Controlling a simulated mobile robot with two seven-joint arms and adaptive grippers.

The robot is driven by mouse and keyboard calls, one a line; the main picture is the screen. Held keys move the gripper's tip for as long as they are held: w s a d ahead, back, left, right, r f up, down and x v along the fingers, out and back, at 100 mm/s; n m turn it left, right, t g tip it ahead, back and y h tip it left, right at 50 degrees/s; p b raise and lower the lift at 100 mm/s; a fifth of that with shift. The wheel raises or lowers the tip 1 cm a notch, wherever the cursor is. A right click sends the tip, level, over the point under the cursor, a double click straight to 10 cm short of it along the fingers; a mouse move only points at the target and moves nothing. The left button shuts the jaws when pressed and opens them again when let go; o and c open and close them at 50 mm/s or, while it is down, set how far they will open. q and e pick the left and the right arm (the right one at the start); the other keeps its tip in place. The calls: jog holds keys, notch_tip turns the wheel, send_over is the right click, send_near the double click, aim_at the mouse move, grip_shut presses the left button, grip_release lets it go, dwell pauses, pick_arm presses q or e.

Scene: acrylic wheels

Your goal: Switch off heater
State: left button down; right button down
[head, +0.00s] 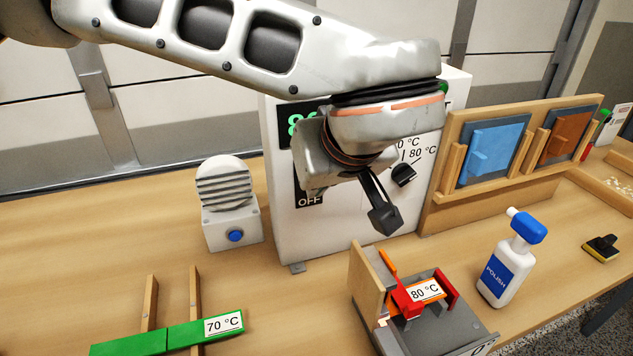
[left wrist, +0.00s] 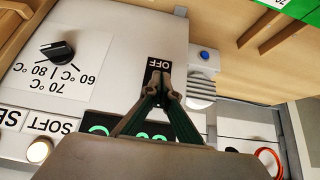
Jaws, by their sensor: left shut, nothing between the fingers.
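The heater is a white box (head: 325,235) at the middle back of the bench in the head view. Its front has a display with green digits (head: 296,124), a black panel marked OFF (head: 309,200) and a black temperature dial (head: 403,176). The dial also shows in the left wrist view (left wrist: 57,50). My left gripper (head: 384,218) is shut and empty in front of the heater. In the left wrist view its fingertips (left wrist: 160,88) overlap the OFF panel (left wrist: 158,66), hiding any switch there. I cannot tell whether they touch it. My right gripper is not in view.
A small white fan-like unit with a blue button (head: 229,205) stands left of the heater. A grey fixture (head: 440,325), a polish bottle (head: 507,265) and a wooden rack with blue and brown panels (head: 440,205) are to the right. A green 70 °C bar (head: 165,338) lies front left.

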pick_arm(q)
jog(key=shift+s+d+f, duration=0.1)
jog(key=shift+s+f, duration=0.1)
jog(key=shift+f, duration=0.25)
dwell(0.9)
jog(key=shift+r+p, duration=0.8)
jog(key=shift+p, duration=0.05)
jog(key=s+d+r+p, duration=0.2)
jog(key=s+r+p, duration=0.1)
jog(key=s, duration=0.6)
jog(key=shift+d+r, duration=0.4)
jog(key=shift+r, duration=0.05)
